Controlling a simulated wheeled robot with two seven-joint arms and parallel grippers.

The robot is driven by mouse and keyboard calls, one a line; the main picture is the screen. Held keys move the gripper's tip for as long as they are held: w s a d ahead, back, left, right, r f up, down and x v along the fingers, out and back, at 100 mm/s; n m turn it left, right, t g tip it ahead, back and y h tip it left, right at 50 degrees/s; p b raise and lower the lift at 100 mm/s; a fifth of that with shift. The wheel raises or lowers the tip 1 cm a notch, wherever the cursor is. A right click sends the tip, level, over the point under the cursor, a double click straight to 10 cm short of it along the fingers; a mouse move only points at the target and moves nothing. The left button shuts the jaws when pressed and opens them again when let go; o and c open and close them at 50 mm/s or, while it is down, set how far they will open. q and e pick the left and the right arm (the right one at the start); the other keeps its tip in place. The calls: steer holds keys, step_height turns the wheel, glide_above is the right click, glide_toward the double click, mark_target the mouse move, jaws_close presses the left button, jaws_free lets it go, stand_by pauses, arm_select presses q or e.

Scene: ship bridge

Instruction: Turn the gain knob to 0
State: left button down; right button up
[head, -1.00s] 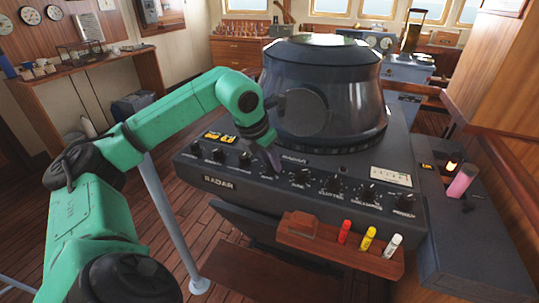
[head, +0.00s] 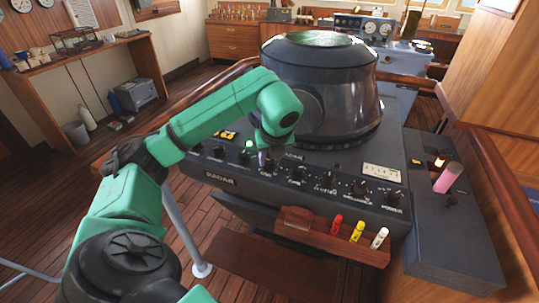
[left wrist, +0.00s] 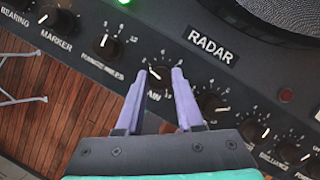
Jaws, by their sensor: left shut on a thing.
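The gain knob (left wrist: 158,77) is a small black knob with a white pointer line on the dark radar panel (head: 285,192). Its label is partly hidden by a finger, showing "AIN". My left gripper (left wrist: 159,72) has its two purple fingers on either side of the knob, shut on it. In the left wrist view the pointer leans up and to the left; the scale digits around it are too small to read surely. In the head view my left gripper (head: 262,159) reaches down onto the panel, and the wrist hides most of it. My right gripper is not in view.
Other black knobs sit close on both sides, including the range knob (left wrist: 105,43) and the marker knob (left wrist: 62,20). A green lamp (head: 247,146) glows beside the gripper. The radar hood (head: 320,88) stands behind. A wooden rack (head: 300,222) with colored markers hangs in front.

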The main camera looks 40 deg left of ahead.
arm_select(q)
steer(key=n+g+p, duration=0.1)
steer(key=n, duration=0.1)
steer(key=shift+d+r+n, duration=0.1)
steer(key=shift+n, duration=0.3)
steer(key=shift+w+r+n+g+p, duration=0.1)
steer(key=shift+n+g+p, duration=0.3)
steer(key=shift+n+p, duration=0.4)
steer(key=n+g+p, duration=0.1)
steer(key=n+p, duration=0.2)
steer(key=shift+w+n+y, duration=0.1)
steer(key=shift+n+y, duration=0.2)
steer(key=shift+f+n+g+p, duration=0.2)
steer(key=shift+n+g+p, duration=0.6)
steer(key=shift+n, duration=0.7)
steer(key=c, duration=0.5)
jaws_free()
steer(key=shift+c, duration=0.2)
steer(key=shift+w, duration=0.1)
